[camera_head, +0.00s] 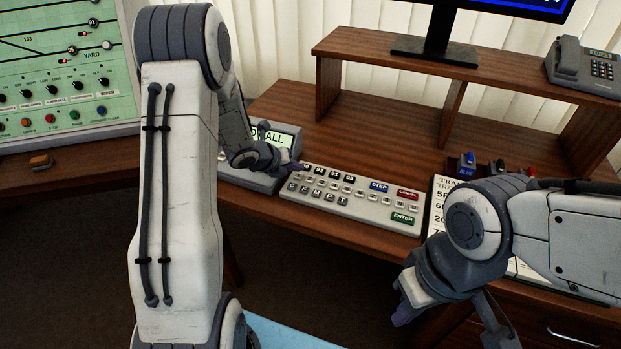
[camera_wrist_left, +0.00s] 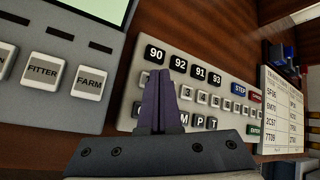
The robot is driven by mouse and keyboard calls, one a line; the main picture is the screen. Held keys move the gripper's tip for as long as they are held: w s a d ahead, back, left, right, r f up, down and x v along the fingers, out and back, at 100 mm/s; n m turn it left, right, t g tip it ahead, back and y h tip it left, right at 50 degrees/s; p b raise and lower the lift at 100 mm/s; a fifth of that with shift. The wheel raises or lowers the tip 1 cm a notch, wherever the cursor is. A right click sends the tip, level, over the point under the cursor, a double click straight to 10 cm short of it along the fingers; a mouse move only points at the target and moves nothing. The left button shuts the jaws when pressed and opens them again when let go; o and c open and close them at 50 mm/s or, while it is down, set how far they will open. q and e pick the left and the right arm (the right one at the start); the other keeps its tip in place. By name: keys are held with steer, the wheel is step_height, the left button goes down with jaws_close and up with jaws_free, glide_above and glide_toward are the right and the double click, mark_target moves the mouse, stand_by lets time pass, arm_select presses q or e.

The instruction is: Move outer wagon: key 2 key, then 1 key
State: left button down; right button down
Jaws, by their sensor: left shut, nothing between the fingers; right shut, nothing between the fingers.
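The keypad panel (camera_head: 345,208) lies on the desk, with black keys 90, 92, 91, 93 on top and rows of small white keys (camera_wrist_left: 200,98) below. My left gripper (camera_head: 298,166) is shut and empty at the keypad's upper left corner. In the left wrist view its purple fingers (camera_wrist_left: 160,80) stand in front of the keypad's left part and hide some keys; contact cannot be told. My right gripper (camera_head: 400,316) is shut and empty, low in front of the desk.
A display unit (camera_head: 285,140) stands left of the keypad, with FITTER (camera_wrist_left: 43,70) and FARM (camera_wrist_left: 91,82) keys. STEP (camera_head: 379,186), a red key (camera_head: 408,194) and ENTER (camera_head: 403,218) are on the keypad's right. A printed card (camera_head: 442,200) lies right of it, below levers (camera_head: 467,165).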

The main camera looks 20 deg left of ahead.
mark_target(297, 180)
arm_select(q)
step_height(297, 180, up, 5)
steer(key=p, duration=0.3)
steer(key=shift+p, duration=0.3)
stand_by(0.3)
steer(key=s+d+r+n+g+y+p, duration=0.25)
steer(key=s+d+r+n, duration=0.45)
steer(key=d+r+n, duration=0.45)
steer(key=s+d+r+n+g+p, duration=0.1)
steer(key=s+d+n+g, duration=0.1)
steer(key=s, duration=0.7)
steer(key=s+d+r+n+g+p, duration=0.1)
steer(key=s+d+n, duration=0.3)
steer(key=s, duration=0.6)
steer(key=s+d+r+n+g+p, duration=0.1)
steer(key=s+d+r+n+g, duration=0.1)
steer(key=s+n, duration=0.4)
steer(key=s+d+g, duration=0.1)
steer(key=s+d, duration=0.1)
steer(key=s, duration=0.1)
steer(key=shift+s+r, duration=0.25)
steer(key=shift+s, duration=0.1)
